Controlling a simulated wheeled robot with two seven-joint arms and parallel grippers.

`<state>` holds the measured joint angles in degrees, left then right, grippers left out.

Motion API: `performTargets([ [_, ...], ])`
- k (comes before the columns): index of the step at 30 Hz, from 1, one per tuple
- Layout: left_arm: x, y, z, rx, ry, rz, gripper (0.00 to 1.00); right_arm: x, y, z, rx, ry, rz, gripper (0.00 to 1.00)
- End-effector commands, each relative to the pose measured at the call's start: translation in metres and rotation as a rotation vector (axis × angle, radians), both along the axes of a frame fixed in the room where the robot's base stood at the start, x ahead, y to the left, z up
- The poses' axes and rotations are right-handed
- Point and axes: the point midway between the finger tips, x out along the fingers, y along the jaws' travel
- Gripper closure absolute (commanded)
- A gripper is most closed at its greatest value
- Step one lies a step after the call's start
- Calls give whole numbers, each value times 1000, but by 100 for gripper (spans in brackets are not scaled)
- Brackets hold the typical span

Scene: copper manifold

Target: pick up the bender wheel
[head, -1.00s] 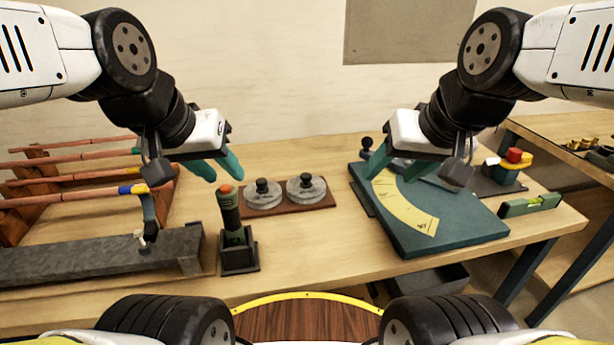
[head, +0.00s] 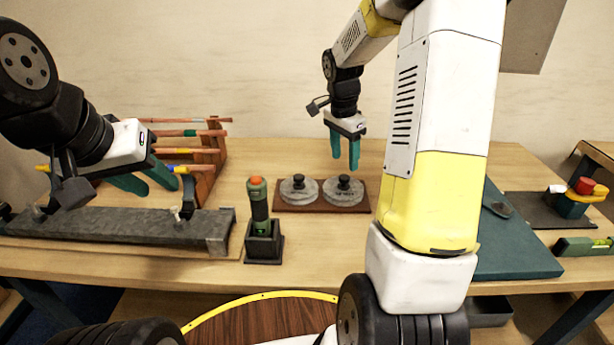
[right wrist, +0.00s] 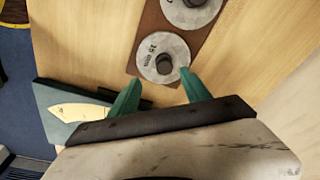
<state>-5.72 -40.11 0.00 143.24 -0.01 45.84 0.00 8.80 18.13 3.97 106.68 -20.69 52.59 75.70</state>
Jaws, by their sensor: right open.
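Two grey bender wheels with black knobs, a left one (head: 299,190) and a right one (head: 344,190), lie side by side on a brown board (head: 322,208). My right gripper (head: 346,162) is open and empty, pointing down above and behind the right wheel, apart from it. In the right wrist view, that wheel (right wrist: 157,45) shows just beyond the open fingertips (right wrist: 160,76), knob up; its small marking is hard to read. The other wheel (right wrist: 185,12) is cut off at the top edge. My left gripper (head: 157,188) is open and empty near the grey beam.
A green tool with an orange top (head: 257,200) stands in a dark holder left of the wheels. A long grey beam (head: 130,232) and a rack of copper pipes (head: 205,160) are at left. A teal board (head: 515,255) is at right, partly hidden by my right arm.

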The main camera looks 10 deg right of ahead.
Motion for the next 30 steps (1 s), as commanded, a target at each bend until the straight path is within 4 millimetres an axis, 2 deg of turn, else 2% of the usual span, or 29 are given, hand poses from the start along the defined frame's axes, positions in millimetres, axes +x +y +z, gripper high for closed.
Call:
performTargets([
  [11,0,0,0,0,0,0,64,6,-9,-40,-3,12,-39,44],
  [19,0,0,0,0,0,0,64,10,-16,-77,-3,10,-38,44],
  [23,0,0,0,0,0,0,64,11,-17,-85,-3,9,-35,44],
  [29,0,0,0,0,0,0,64,11,-17,-85,-4,8,-36,44],
  [30,0,0,0,0,0,0,64,11,-17,-85,-4,8,-36,50],
])
